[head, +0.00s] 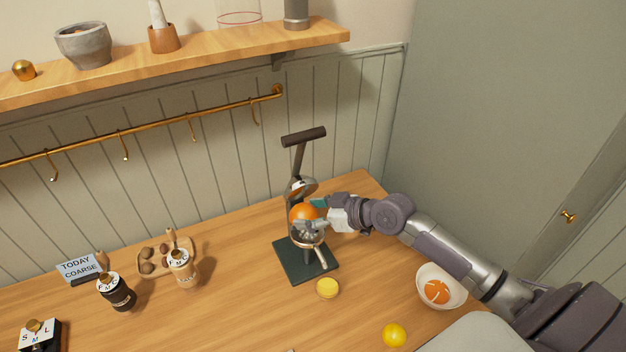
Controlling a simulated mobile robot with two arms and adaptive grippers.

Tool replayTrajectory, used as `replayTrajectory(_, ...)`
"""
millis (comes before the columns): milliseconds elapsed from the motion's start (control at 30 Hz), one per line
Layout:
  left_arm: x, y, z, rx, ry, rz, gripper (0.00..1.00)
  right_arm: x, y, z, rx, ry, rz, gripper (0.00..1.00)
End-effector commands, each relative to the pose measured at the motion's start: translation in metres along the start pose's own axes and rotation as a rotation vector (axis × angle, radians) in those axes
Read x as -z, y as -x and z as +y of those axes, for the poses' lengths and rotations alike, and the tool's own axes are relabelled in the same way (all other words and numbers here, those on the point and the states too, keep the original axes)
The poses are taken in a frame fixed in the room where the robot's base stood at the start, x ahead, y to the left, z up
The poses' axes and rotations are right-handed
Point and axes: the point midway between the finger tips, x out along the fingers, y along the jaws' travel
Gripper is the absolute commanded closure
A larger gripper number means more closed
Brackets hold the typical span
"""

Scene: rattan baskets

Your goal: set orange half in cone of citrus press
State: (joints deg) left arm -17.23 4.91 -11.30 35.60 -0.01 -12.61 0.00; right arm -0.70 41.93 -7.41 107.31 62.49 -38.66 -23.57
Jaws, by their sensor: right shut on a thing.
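The citrus press (292,265) stands upright on its dark base near the back of the wooden counter, its lever raised. My right gripper (317,215) reaches in from the right and is shut on an orange half (303,214). The orange half is at the press, over the cone and below the raised upper cup (302,188). I cannot tell whether it touches the cone, which is mostly hidden by the fruit and the gripper. My left gripper is not in view.
A white bowl (455,297) holding orange pieces (437,291) sits under my right forearm. A cut lemon (327,288) lies in front of the press, and a yellow fruit (394,335) near the front edge. Grinders (118,293) and a wooden tray (160,268) stand left.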

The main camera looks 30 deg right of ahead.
Motion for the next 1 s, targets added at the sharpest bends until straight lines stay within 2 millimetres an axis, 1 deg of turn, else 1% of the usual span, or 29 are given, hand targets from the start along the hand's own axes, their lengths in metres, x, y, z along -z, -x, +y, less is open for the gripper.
replayTrajectory(33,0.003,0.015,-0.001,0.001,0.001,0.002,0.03,0.009,0.004,0.006,-0.013,-0.008,-0.002,0.68)
replayTrajectory(100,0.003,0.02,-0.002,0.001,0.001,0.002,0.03,0.01,0.004,0.011,-0.025,-0.015,-0.001,0.68)
replayTrajectory(267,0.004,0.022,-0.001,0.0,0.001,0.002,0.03,0.009,0.003,0.017,-0.037,-0.02,0.001,0.68)
replayTrajectory(500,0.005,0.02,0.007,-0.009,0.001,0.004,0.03,0.008,0.002,0.016,-0.036,-0.02,0.001,0.68)
replayTrajectory(667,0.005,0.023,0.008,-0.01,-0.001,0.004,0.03,0.008,0.004,0.016,-0.041,-0.016,-0.001,0.68)
replayTrajectory(1000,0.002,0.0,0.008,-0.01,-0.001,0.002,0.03,-0.015,-0.009,0.016,-0.041,-0.018,0.0,0.69)
